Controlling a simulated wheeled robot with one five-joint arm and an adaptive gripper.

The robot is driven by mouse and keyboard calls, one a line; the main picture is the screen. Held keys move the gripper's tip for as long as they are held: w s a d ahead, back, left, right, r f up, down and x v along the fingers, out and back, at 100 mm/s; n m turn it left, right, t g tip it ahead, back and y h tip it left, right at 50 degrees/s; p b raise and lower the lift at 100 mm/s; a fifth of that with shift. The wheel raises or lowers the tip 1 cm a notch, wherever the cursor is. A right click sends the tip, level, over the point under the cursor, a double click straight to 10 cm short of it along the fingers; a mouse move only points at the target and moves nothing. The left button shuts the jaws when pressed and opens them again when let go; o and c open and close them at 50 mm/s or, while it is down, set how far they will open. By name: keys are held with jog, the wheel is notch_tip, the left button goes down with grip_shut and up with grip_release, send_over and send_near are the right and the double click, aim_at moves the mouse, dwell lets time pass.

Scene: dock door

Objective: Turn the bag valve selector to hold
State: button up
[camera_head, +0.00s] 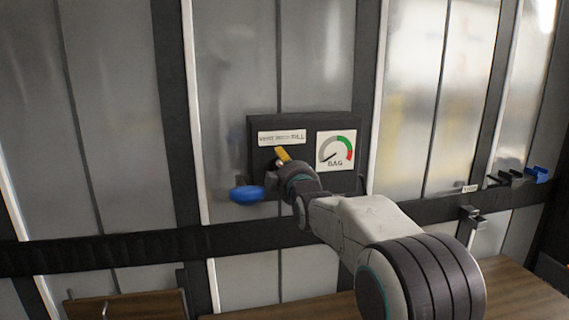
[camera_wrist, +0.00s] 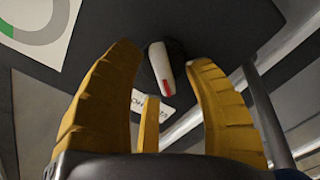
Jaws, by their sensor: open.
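The bag valve selector (camera_wrist: 160,62) is a pale knob with a red mark at one end, on a dark round base. In the wrist view its red end points down the picture, towards the partly hidden label (camera_wrist: 168,112). My gripper (camera_wrist: 163,57) has its yellow fingers spread on either side of the selector, with gaps visible; depth is hard to judge. In the head view my gripper (camera_head: 283,155) is at the dark panel (camera_head: 308,155), just below the white label (camera_head: 282,137) whose last word reads FILL. It hides the selector there.
A BAG gauge (camera_head: 336,151) sits right of the label, its needle pointing lower left. A blue knob-like part (camera_head: 247,195) juts out at the panel's lower left. A dark rail (camera_head: 110,252) crosses the wall. A wooden surface (camera_head: 515,292) lies lower right.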

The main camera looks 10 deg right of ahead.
jog(key=shift+o, duration=0.4)
grip_shut()
